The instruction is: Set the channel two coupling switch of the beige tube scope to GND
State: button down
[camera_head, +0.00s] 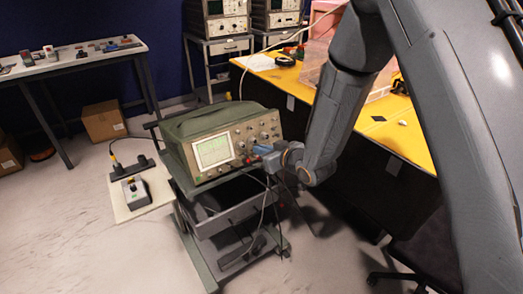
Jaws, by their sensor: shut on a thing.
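The tube scope (205,171) stands on a trolley in the middle of the view, with a green top and a beige-grey front panel. Its lit screen (213,151) is on the left of the panel, and several knobs are on the right. My gripper (258,150) comes from the right and reaches the lower right part of the panel, at a small control. Its fingers are shut on that control. The control is hidden by the gripper and too small to identify. The channel two coupling switch and its position cannot be made out.
The trolley (207,222) has a lower shelf with cables. A yellow-topped bench (372,122) stands behind my arm on the right. A small side board (128,207) carries a grey box (136,193). Floor at the lower left is clear.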

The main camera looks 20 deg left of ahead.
jog(key=shift+s+a, duration=0.25)
jog(key=shift+s, duration=0.1)
jog(key=c, duration=1.9)
grip_release()
jog(key=shift+b+v, duration=0.8)
jog(key=shift+v, duration=3.1)
